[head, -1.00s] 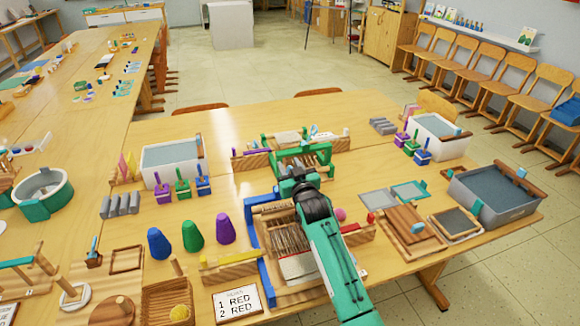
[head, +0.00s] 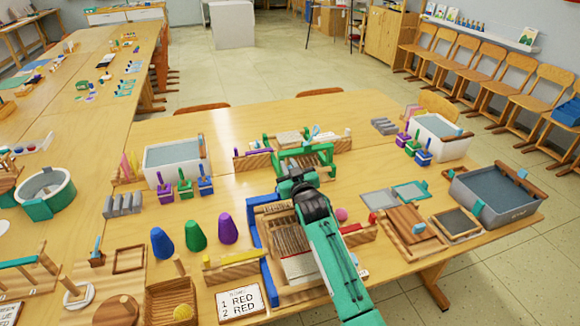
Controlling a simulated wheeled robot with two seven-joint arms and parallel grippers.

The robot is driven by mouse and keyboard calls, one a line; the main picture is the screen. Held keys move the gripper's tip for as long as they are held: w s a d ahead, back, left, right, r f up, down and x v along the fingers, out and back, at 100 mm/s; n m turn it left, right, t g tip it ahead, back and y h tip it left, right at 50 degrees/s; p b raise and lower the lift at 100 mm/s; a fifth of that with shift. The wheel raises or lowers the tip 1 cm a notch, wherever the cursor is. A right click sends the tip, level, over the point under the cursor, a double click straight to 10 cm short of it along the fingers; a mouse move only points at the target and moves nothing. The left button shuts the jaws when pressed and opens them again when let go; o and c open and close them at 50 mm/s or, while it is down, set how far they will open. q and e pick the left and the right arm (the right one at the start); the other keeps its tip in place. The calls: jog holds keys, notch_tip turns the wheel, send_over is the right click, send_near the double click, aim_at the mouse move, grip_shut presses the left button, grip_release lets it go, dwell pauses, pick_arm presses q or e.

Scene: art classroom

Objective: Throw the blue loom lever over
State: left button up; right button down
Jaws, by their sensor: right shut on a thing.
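The blue loom (head: 254,232) stands at the front middle of the table, with a blue side frame, a wooden frame and pale threads. My right arm reaches over its right half. My right gripper (head: 288,170) is at the loom's far end, close to the green loom (head: 325,157) behind. It is shut on what seems to be the blue loom lever; the hand hides the fingertips and the lever itself. My left gripper is out of view.
Wooden boards (head: 412,230) and a grey tub (head: 495,195) lie right. A white tub (head: 175,160) stands back left.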

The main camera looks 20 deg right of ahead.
jog(key=shift+a+r+n+p, duration=0.25)
jog(key=shift+a+n, duration=0.2)
jog(key=shift+n, duration=0.35)
jog(key=a+n, duration=0.2)
jog(key=shift+n+p, duration=0.3)
jog(key=shift+n, duration=0.1)
jog(key=a+n, duration=0.1)
jog(key=n, duration=0.1)
jog(key=shift+a+f+n, duration=0.1)
jog(key=shift+a+n, duration=0.2)
jog(key=shift+a, duration=0.05)
jog(key=a+n, duration=0.2)
jog(key=n, duration=0.1)
jog(key=shift+s+f+b, duration=0.1)
jog(key=shift+f+b, duration=0.2)
jog(key=shift+f, duration=0.05)
jog(key=shift+a+f+n, duration=0.1)
jog(key=shift+a+n, duration=0.2)
jog(key=shift+n, duration=0.2)
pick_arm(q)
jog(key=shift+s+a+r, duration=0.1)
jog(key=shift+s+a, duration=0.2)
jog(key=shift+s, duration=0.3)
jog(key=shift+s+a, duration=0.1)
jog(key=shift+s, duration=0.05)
pick_arm(e)
jog(key=c, duration=1.4)
grip_release()
